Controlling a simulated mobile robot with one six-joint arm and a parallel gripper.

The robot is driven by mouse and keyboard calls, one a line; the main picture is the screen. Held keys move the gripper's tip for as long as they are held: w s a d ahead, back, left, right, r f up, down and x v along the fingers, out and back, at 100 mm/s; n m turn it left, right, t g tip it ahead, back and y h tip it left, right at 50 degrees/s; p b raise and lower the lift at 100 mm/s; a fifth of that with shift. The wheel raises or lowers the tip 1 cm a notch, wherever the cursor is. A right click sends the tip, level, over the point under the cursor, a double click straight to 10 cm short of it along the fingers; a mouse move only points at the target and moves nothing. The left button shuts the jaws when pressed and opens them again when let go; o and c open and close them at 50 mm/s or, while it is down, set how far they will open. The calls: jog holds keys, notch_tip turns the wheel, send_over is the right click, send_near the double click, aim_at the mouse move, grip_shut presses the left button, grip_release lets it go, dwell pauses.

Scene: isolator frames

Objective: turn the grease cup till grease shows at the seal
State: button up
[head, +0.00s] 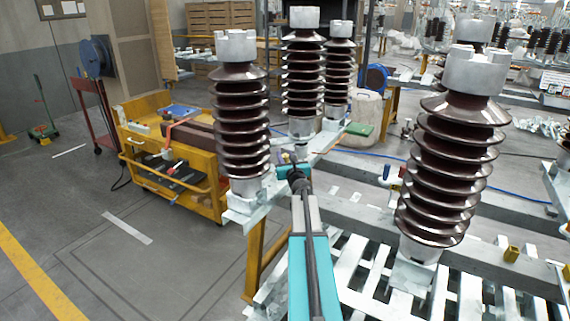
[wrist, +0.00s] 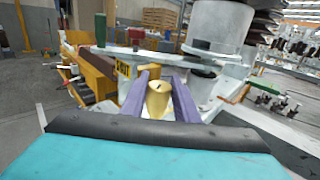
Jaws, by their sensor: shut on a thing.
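The grease cup (wrist: 158,100) is a small brass-yellow cup with a dark spot on its top, in the lower middle of the wrist view. My gripper (wrist: 160,88) has its two purple fingers on either side of it, shut on it. In the head view my gripper (head: 289,160) reaches the steel frame between the brown ribbed insulators, and the cup there is too small and covered to make out. A grey round insulator foot (wrist: 216,28) stands just behind and right of the cup. I cannot make out the seal or any grease.
A brown insulator (head: 242,125) stands close left of my gripper, another (head: 445,170) to the right. A yellow tool cart (head: 165,150) is at the left. A second brass piece (head: 512,253) sits on the right beam. The floor at lower left is clear.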

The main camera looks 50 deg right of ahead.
jog(key=shift+f+m+g+h+b, duration=0.1)
jog(key=shift+m+g+h+b, duration=1.15)
jog(key=shift+b, duration=2.7)
jog(key=shift+d+r+h+b, duration=0.1)
jog(key=shift+r+h+b, duration=0.25)
jog(key=shift+b, duration=0.65)
jog(key=shift+f, duration=0.1)
jog(key=o, duration=1)
jog(key=shift+o, duration=0.2)
jog(key=shift+f, duration=0.1)
